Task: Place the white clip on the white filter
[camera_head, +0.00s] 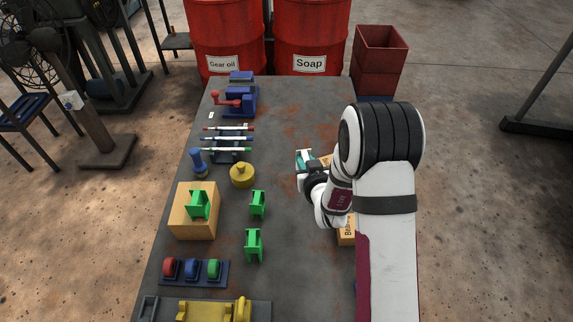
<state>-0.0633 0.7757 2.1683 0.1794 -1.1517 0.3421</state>
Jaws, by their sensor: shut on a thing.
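My gripper (304,160) is over the right-middle of the table, at the end of my white arm. It is shut on a small teal-and-white thing (304,157), largely hidden by the gripper. I cannot tell whether this is the white clip. I cannot clearly make out a white filter. A small flat white piece (211,115) lies near the table's far left edge, apart from my gripper.
Cardboard boxes (346,234) show partly behind my arm. Green pieces (258,204), a wooden block (179,218), a yellow knobbed piece (242,176), a pen rack (228,140) and a blue vise (241,92) occupy the left. The table's (292,112) far middle is clear.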

